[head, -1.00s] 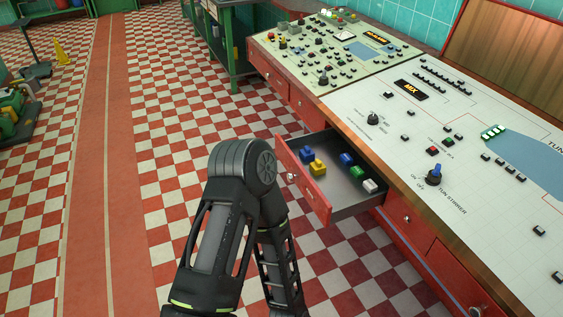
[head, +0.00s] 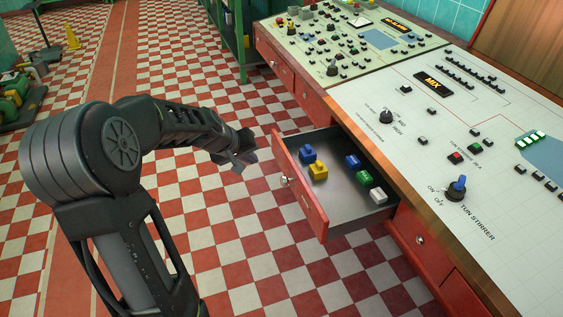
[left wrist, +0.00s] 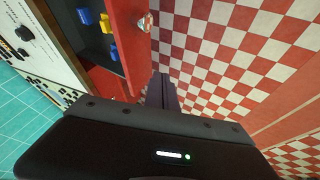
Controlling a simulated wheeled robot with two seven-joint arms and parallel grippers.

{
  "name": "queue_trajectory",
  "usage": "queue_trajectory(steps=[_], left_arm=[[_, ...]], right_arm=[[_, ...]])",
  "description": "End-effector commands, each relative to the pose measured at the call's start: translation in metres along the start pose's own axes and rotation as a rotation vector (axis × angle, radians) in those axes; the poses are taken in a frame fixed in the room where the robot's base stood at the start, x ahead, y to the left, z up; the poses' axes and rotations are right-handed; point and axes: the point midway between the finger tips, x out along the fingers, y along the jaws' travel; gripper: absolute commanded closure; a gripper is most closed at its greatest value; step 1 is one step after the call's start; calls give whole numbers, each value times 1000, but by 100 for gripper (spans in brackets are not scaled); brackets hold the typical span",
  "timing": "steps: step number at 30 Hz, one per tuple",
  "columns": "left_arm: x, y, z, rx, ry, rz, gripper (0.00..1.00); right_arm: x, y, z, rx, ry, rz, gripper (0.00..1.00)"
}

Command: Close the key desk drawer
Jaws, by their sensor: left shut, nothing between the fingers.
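The key desk drawer (head: 303,205) is red with a round metal knob (head: 285,181) and stands pulled out from the desk. Inside lie several key blocks in blue, yellow, green and white. My left gripper (head: 250,158) is shut and empty, in the air to the left of the drawer front's far end, apart from it. In the left wrist view the fingers (left wrist: 161,92) point past the red drawer front (left wrist: 128,45), with its knob (left wrist: 145,22) beside them. My right gripper is out of view.
The desk's control panel (head: 400,130) with switches and knobs overhangs the drawer on the right. Other closed red drawers (head: 412,232) line the desk. A green metal frame (head: 238,40) stands behind. The checkered floor (head: 260,270) before the drawer is clear.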

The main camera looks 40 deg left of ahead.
Motion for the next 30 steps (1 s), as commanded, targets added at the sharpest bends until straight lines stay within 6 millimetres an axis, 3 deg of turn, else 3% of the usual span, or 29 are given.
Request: queue_trajectory(steps=[8, 14, 29, 30], left_arm=[[2, 1, 1, 1, -3, 0, 100], [14, 0, 2, 0, -6, 0, 100], [105, 1, 3, 0, -5, 0, 100], [104, 13, 1, 5, -6, 3, 100]], right_arm=[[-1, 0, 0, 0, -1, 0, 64], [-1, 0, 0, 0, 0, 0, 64], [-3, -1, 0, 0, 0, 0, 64], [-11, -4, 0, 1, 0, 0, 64]])
